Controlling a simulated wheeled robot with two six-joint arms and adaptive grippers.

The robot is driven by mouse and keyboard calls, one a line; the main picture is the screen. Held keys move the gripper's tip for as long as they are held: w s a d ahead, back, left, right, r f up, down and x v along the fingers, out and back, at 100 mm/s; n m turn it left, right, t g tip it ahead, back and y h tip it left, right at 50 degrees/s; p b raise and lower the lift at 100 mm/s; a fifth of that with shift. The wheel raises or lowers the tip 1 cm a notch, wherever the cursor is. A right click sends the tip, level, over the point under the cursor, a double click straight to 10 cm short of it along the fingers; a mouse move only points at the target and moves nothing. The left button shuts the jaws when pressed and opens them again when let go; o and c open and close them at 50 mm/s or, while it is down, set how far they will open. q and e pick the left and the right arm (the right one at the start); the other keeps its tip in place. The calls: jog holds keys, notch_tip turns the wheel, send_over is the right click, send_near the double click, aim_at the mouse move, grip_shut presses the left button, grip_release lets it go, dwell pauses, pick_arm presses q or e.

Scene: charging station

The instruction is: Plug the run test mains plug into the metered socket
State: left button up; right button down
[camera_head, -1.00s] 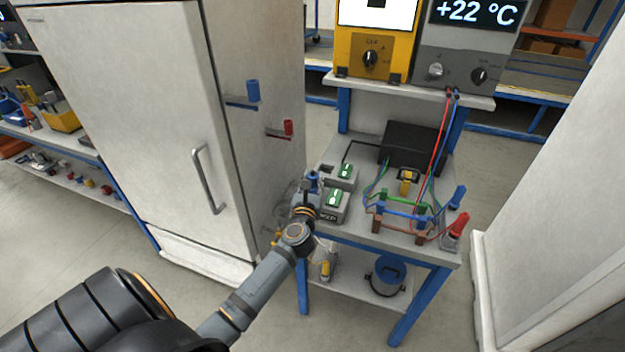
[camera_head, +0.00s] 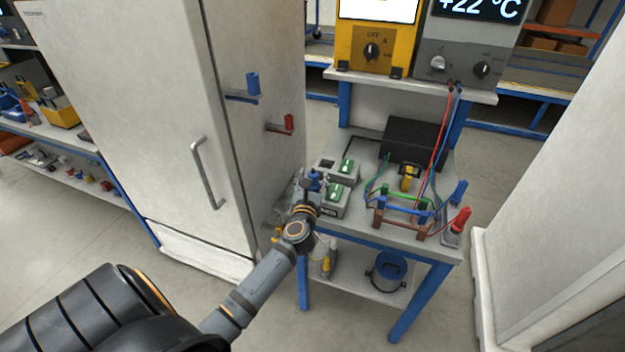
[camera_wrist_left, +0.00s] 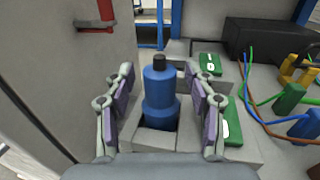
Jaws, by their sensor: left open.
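A blue plug (camera_head: 315,182) with a black top stands upright in a grey socket box at the left front of the bench; it also shows in the left wrist view (camera_wrist_left: 160,98). My left gripper (camera_head: 305,188) is open around it, with finger pads on both sides and visible gaps in the left wrist view (camera_wrist_left: 160,105). Two grey socket boxes with green switches stand here, a front one (camera_head: 330,210) and one behind it (camera_head: 350,180). I cannot tell which is the metered one. My gripper hides part of the front box. My right gripper is not in view.
A tall white cabinet (camera_head: 130,120) stands close left, with blue (camera_head: 253,83) and red (camera_head: 288,122) fittings on its side. A black box (camera_head: 412,143), coloured wires and a red plug (camera_head: 460,220) occupy the bench's right. A blue bucket-like object (camera_head: 390,270) is below.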

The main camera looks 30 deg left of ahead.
pick_arm(q)
jog(key=v, duration=1.2)
jog(key=s+d+f+m+g+h+p, duration=0.1)
jog(key=s+d+f+m+g+h, duration=0.15)
jog(key=f+m, duration=1.05)
jog(key=s+d+f+m+g+h+p, duration=0.1)
jog(key=s+d+f+m+g+h, duration=0.2)
jog(key=f+m, duration=1.05)
jog(key=s+f+m+g+h, duration=0.2)
jog(key=s+f+m+g, duration=0.4)
jog(key=s+f, duration=1.15)
jog(key=s+a+f+m+g, duration=0.1)
jog(key=s+f+m+g, duration=0.1)
jog(key=s, duration=0.5)
jog(key=s+f+m+g, duration=0.1)
jog(key=s+f+m, duration=0.4)
jog(key=s+m, duration=0.2)
jog(key=shift+s+a+f+g+y+p, duration=0.15)
jog(key=shift+s+a+g+y+p, duration=0.2)
jog(key=shift+s, duration=0.25)
